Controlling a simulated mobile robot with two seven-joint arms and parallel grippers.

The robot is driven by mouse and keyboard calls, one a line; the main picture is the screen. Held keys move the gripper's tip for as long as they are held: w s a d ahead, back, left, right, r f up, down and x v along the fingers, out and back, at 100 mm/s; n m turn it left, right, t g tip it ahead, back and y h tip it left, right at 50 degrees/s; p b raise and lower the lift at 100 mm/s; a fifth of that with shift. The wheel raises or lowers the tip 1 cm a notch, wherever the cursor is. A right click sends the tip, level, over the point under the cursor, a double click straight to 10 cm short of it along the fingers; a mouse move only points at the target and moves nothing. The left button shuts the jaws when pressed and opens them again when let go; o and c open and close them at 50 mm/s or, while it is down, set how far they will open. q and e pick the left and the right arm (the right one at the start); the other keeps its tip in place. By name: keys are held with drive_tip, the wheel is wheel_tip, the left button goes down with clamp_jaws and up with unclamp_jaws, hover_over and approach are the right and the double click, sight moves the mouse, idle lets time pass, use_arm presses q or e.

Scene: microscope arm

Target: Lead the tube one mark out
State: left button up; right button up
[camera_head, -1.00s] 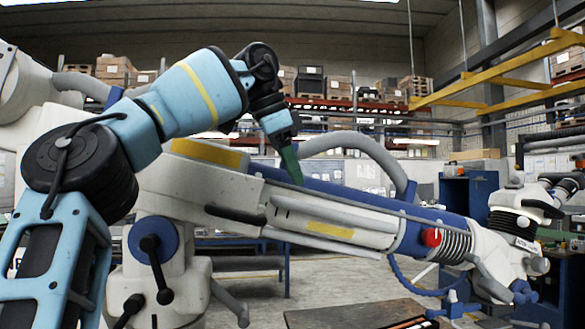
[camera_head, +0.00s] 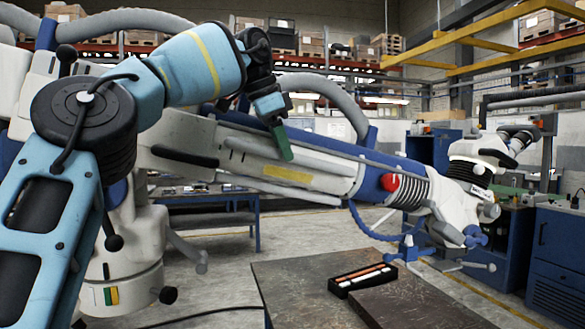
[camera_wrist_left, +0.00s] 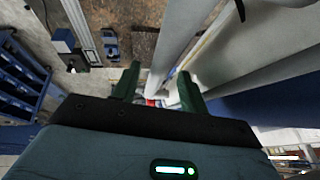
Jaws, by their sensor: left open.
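The microscope arm crosses the head view, with a long white tube (camera_head: 325,182) sloping down to the right. It bears a yellow label (camera_head: 287,173), and a red knob (camera_head: 390,182) sits near a ribbed grey section (camera_head: 411,191). The microscope head (camera_head: 478,165) is at the arm's right end. My left gripper (camera_head: 282,143) has green fingers and appears in front of the upper part of the tube; contact cannot be told. In the left wrist view the gripper (camera_wrist_left: 158,90) is open, with pale tube surfaces and something red beyond its fingers. My right gripper is out of view.
A brown-topped table (camera_head: 300,283) stands below the arm, with a black tray (camera_head: 362,279) of light and orange sticks on it. A thick grey hose (camera_head: 330,95) arches above the arm. Blue cabinets (camera_head: 556,262) stand at the right.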

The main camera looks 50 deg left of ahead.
use_arm(q)
drive_tip(key=shift+x, duration=2.25)
clamp_jaws()
